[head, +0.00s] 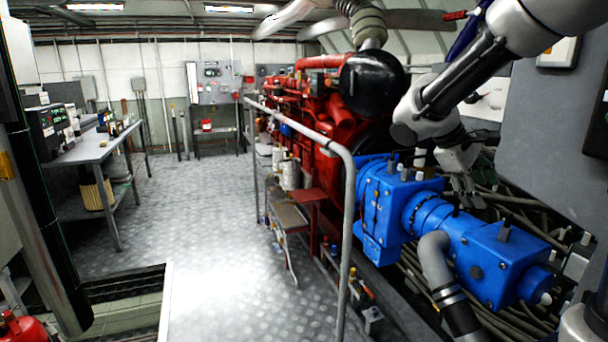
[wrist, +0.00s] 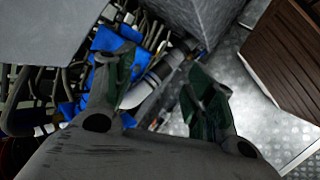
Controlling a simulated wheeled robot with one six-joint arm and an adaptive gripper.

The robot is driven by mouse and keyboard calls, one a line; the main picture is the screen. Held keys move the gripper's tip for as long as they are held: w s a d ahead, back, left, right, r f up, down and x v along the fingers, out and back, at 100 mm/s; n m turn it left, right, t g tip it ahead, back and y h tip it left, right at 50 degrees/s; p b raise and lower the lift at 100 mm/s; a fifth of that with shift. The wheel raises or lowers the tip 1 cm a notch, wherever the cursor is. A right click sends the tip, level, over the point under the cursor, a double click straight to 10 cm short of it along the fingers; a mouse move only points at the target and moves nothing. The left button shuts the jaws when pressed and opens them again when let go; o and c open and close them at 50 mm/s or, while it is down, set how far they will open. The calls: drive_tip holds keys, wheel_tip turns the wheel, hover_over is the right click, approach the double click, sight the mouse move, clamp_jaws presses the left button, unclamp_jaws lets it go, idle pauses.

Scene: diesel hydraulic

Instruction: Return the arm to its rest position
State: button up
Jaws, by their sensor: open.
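My arm (head: 480,65) reaches in from the upper right in the head view, folded downward over the blue hydraulic unit (head: 485,255). My gripper (head: 464,184) hangs above and behind the blue unit, near its middle. In the wrist view the two fingers of my gripper (wrist: 165,95) stand apart with nothing between them. Blue parts (wrist: 112,38) show behind the left finger there. Whether the gripper touches the blue unit cannot be told.
A grey railing (head: 348,230) stands left of the blue unit, by the red engine (head: 325,130). Grey panels (head: 560,130) and hoses crowd the right side. A workbench (head: 95,150) stands at the left. The metal floor (head: 200,240) between is clear. The wrist view shows a brown slatted surface (wrist: 290,60).

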drive_tip(key=s+a+m+t+y, duration=0.1)
drive_tip(key=s+m+t+y, duration=0.1)
drive_tip(key=s, duration=0.7)
drive_tip(key=s+a+m+t+y, duration=0.1)
drive_tip(key=s+m+y, duration=0.3)
drive_tip(key=s, duration=0.6)
drive_tip(key=shift+s+a+t+y, duration=0.2)
drive_tip(key=shift+a+t+y, duration=0.25)
drive_tip(key=shift+y, duration=0.35)
